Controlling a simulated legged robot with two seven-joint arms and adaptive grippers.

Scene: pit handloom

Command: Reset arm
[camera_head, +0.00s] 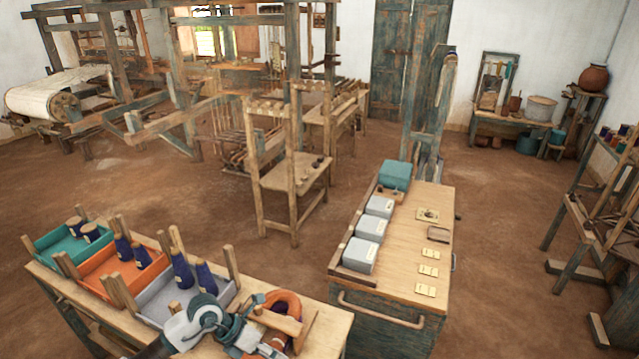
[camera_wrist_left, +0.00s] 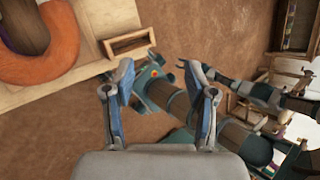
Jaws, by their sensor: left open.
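My left arm comes in at the bottom of the head view, over the near wooden table (camera_head: 318,345). In the left wrist view my left gripper (camera_wrist_left: 160,85) is open, its two blue-grey fingers apart with nothing between them. Behind the fingers I see brown floor and parts of my own body. An orange ring-shaped thing (camera_head: 287,304) lies on the table close to my left gripper; it also shows in the left wrist view (camera_wrist_left: 38,68). What seems to be my other arm's gripper shows small in the left wrist view, its state unclear.
Looms fill the back left.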

